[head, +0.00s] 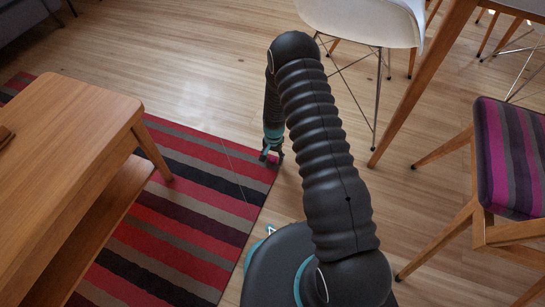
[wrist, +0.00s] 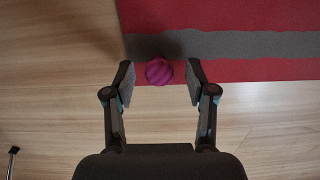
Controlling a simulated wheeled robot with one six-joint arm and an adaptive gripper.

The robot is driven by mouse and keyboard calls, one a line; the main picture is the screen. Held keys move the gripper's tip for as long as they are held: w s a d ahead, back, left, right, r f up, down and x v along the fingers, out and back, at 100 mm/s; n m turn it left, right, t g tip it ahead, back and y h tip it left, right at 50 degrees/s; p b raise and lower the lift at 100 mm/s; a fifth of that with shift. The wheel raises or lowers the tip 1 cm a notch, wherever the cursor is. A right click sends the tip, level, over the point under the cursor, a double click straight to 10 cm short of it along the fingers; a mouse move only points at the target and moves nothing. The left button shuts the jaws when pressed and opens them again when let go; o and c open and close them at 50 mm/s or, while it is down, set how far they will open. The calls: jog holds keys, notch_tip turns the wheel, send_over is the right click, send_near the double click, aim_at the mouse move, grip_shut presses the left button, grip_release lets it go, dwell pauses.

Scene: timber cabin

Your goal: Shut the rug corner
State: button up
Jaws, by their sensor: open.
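The striped rug (head: 185,183) lies on the wooden floor, in red, grey and dark bands. A thin line crosses it near its right end, setting off the corner piece (head: 245,160). In the wrist view the rug corner (wrist: 215,70) shows red and grey, looking flat. A small round magenta striped knob (wrist: 159,71) is at the rug's edge near the corner. My gripper (wrist: 159,76) is open, with a finger on each side of the knob and gaps between. In the head view my gripper (head: 271,158) points down at the corner and mostly hides the knob.
A wooden table (head: 75,130) stands over the rug at left. A white chair (head: 365,20), a wooden table leg (head: 420,85) and a chair with a striped purple seat (head: 510,155) stand at right. Bare floor (head: 215,70) is free beyond the rug.

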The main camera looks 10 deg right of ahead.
notch_tip(320, 180, up, 12)
jog(key=shift+w+d, duration=0.2)
dwell(0.4)
dwell(0.5)
jog(key=s+r+n+g, duration=0.2)
jog(key=s+n, duration=0.1)
jog(key=s, duration=0.4)
jog(key=s+d+r+n+t+p, duration=0.1)
jog(key=s+r, duration=0.7)
jog(key=r, duration=0.8)
jog(key=s+d+r+n+t+p, duration=0.1)
jog(key=s+r+t+p, duration=0.3)
jog(key=r, duration=1.3)
jog(key=s+d+r+n+t+p, duration=0.1)
jog(key=s+d+r+t+p, duration=0.1)
jog(key=s+r, duration=1)
notch_tip(320, 180, up, 5)
jog(key=shift+f+t+p, duration=0.15)
jog(key=shift+t+p, duration=0.35)
jog(key=shift+p, duration=0.75)
jog(key=shift+w+d+f, duration=0.1)
jog(key=shift+c, duration=0.3)
